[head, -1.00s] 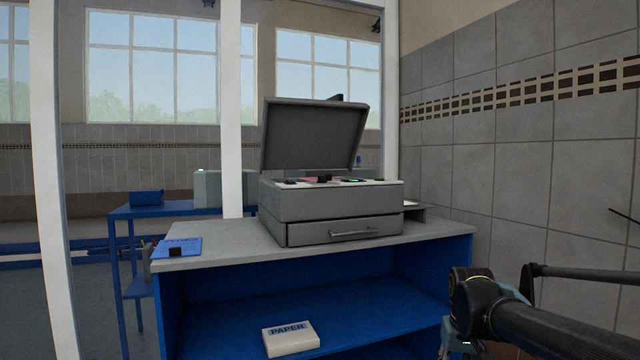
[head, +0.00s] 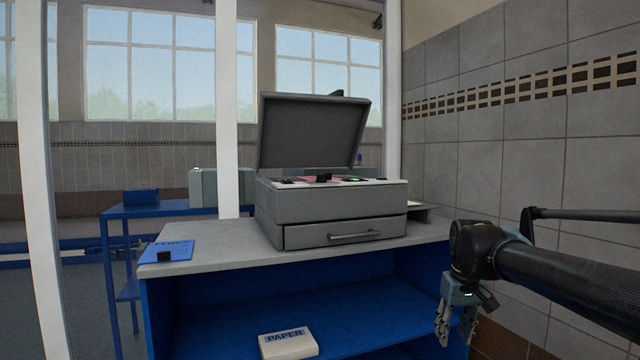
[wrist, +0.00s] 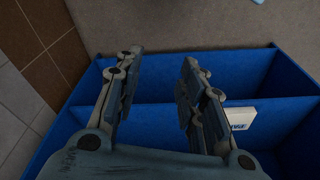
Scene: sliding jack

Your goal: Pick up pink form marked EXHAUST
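A small pink patch (head: 308,179), which may be the pink form, shows on the white top of the grey copier-like machine (head: 340,205) under its raised lid. No lettering on it can be read. A small black block (head: 323,178) stands at it and hides part of it. My gripper (head: 455,335) hangs fingers down at the right, in front of the bench's right end, well apart from the machine and lower than its top. In the wrist view my gripper (wrist: 160,60) has its fingers spread with nothing between them.
The machine stands on a grey-topped blue bench (head: 225,262). A blue sheet (head: 170,250) with a black block lies on the left end. A white PAPER pack (head: 288,343) lies on the shelf below. A white post (head: 228,110) stands behind; a tiled wall (head: 520,150) is on the right.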

